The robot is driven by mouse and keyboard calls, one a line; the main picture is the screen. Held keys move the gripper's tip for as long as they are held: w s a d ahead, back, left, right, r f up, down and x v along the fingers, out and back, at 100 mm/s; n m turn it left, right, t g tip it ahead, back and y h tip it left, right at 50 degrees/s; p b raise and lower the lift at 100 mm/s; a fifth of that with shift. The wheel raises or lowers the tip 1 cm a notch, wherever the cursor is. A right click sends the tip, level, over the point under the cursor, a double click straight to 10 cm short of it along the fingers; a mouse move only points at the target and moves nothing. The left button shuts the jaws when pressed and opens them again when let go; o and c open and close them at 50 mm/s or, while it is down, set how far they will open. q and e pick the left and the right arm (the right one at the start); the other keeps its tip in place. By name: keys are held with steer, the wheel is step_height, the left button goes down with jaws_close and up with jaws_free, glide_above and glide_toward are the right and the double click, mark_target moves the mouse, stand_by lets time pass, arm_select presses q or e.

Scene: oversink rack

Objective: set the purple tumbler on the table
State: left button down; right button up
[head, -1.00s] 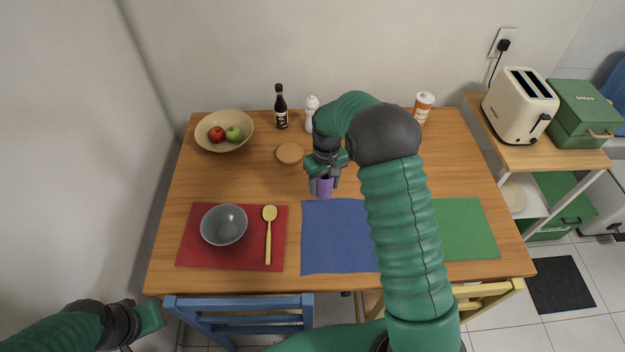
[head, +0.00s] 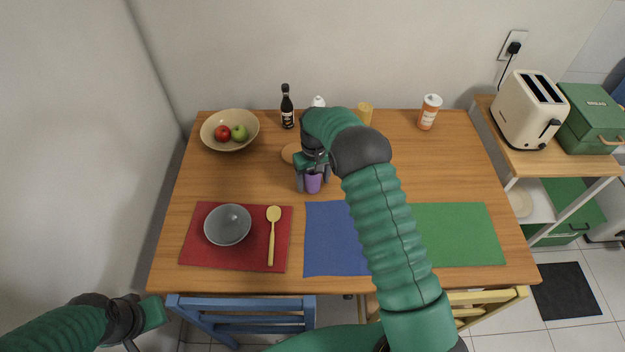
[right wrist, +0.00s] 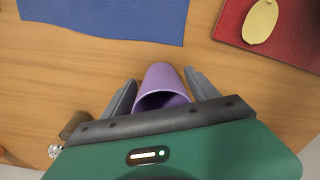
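The purple tumbler (head: 313,183) stands, seemingly upright, on the bare wood of the table (head: 400,185), just behind the blue placemat. My right gripper (head: 313,178) is over it with one finger on each side. In the right wrist view the tumbler (right wrist: 160,80) has its mouth toward the palm. The fingers of the right gripper (right wrist: 160,78) are spread, with narrow gaps between them and the tumbler. My left gripper (head: 150,315) is low at the left, off the table; its fingertips are not clear.
The blue placemat (head: 332,240) lies in front of the tumbler. A red placemat (head: 200,255) holds a grey bowl (head: 228,225) and spoon (head: 272,235). A round brown coaster (head: 290,153), dark bottle (head: 287,107) and yellow cup (head: 365,115) are behind. Bare table lies left of the tumbler.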

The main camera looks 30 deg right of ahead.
steer(key=shift+o, duration=0.2)
steer(key=shift+d, duration=0.1)
steer(key=shift+w+r, duration=0.1)
steer(key=shift+r, duration=0.35)
step_height(320, 180, up, 11)
steer(key=s+a+r+t+p, duration=0.1)
steer(key=s+a, duration=0.3)
steer(key=s, duration=0.8)
steer(key=s+a+r+t+p, duration=0.1)
steer(key=s+a, duration=0.4)
steer(key=s, duration=0.8)
steer(key=shift+s+a+n+t, duration=0.2)
steer(key=shift+s+n+t, duration=0.1)
